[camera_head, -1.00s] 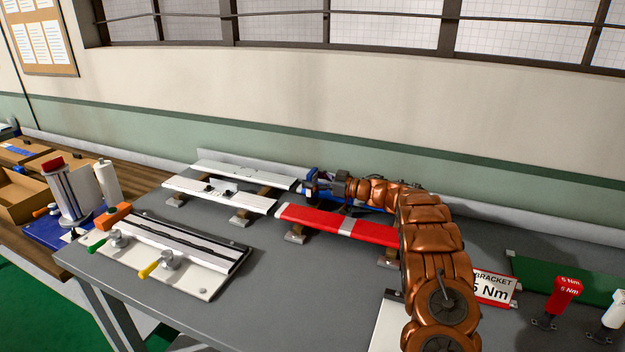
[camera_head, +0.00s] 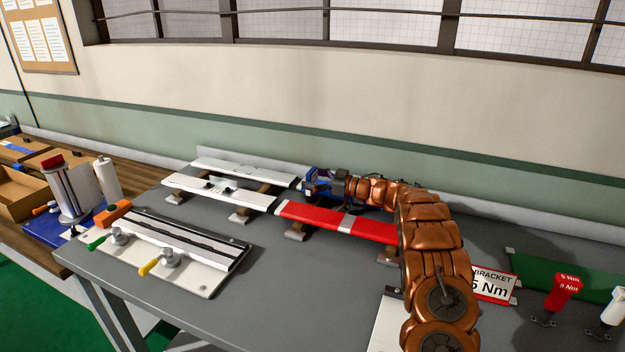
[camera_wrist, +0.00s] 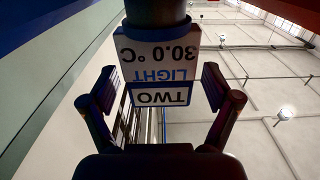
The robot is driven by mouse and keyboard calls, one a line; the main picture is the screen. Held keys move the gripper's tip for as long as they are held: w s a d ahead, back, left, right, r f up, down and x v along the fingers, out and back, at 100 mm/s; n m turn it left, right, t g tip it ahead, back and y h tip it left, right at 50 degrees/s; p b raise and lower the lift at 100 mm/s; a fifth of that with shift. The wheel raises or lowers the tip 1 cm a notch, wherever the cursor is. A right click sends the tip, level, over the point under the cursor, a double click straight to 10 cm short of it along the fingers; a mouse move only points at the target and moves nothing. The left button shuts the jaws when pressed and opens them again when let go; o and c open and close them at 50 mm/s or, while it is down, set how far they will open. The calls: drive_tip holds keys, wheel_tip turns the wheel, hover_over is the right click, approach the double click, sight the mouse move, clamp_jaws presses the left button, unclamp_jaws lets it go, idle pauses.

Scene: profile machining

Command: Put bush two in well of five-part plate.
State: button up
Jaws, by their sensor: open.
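My gripper (camera_head: 312,184) is at the far left end of my arm, near the right end of the rear white rail. In the wrist view my gripper (camera_wrist: 160,95) is open, with one finger on each side of a label (camera_wrist: 160,70) reading TWO, LIGHT, 30.0 °C, seen upside down. A dark round body (camera_wrist: 155,10) meets the label at the top edge; it may be bush two, but only part shows. Whether the fingers touch anything cannot be told. I cannot pick out the five-part plate or its well.
White rails (camera_head: 218,192) and a red bar (camera_head: 320,218) stand on blocks on the grey table. A clamp fixture (camera_head: 185,250) with green and yellow handles lies at the front left. A 5 Nm sign (camera_head: 493,286) and a red tool (camera_head: 563,292) are at right.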

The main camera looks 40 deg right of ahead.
drive_tip(key=shift+r, duration=0.15)
drive_tip(key=b+v, duration=0.3)
drive_tip(key=v, duration=0.9)
